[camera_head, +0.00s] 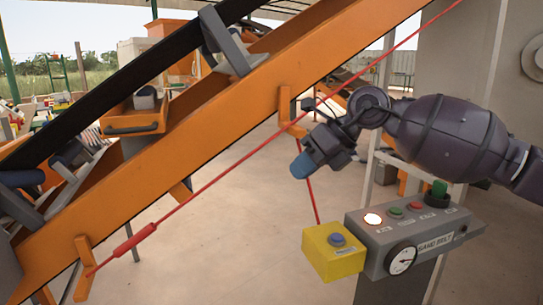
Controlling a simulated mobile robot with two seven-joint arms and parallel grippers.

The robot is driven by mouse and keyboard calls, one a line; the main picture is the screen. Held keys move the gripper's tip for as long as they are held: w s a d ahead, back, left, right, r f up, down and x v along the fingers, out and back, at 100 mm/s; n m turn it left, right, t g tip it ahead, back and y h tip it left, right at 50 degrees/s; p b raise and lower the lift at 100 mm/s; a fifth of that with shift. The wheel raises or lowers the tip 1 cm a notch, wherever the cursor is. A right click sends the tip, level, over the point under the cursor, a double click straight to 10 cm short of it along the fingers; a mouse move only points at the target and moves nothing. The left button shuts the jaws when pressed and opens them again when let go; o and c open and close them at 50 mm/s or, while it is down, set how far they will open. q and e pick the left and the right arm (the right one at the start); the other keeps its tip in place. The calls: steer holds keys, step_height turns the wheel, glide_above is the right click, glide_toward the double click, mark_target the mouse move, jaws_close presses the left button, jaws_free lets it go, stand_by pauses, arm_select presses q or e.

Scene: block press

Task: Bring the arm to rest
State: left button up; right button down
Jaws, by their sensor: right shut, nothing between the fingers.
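My right arm comes in from the right side. My right gripper (303,166) has blue fingertips and is shut with nothing in it. It hangs in the air above and left of a control box, apart from it. My left gripper does not show.
An orange conveyor frame (200,145) with a black belt slopes up across the left and middle. A red cord (205,187) runs along it, passing close to my right gripper. A grey post stands under the control box. The pale floor (230,245) below is clear.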

steer(key=s+a+r+m+t+y, duration=0.1)
steer(key=s+a+r+m+y, duration=0.2)
steer(key=a+r+m+y, duration=0.55)
steer(key=w+d+f+m+t+h, duration=0.1)
steer(key=w+d+f+m+t, duration=0.1)
steer(key=d+f+m+t, duration=0.45)
steer(key=w+d+f+m+t+h, duration=0.15)
steer(key=d+f+m+t, duration=0.25)
steer(key=f+m+t, duration=0.5)
steer(key=s+d+f+m+h, duration=0.2)
steer(key=d+f+m+h, duration=0.2)
steer(key=f+m, duration=0.3)
steer(key=s+d+f+m+h, duration=0.2)
steer(key=d+f+m+h, duration=0.25)
steer(key=f, duration=0.45)
steer(key=s+d+f+m+g+h, duration=0.3)
steer(key=s+d+f+m, duration=0.1)
steer(key=s+f, duration=0.8)
steer(key=s+d+f+m+g+h, duration=0.3)
steer(key=s+d+f+m, duration=0.2)
steer(key=s+f, duration=0.8)
steer(key=s+d, duration=0.2)
steer(key=shift+s+f+g, duration=0.2)
steer(key=shift+s+g, duration=0.15)
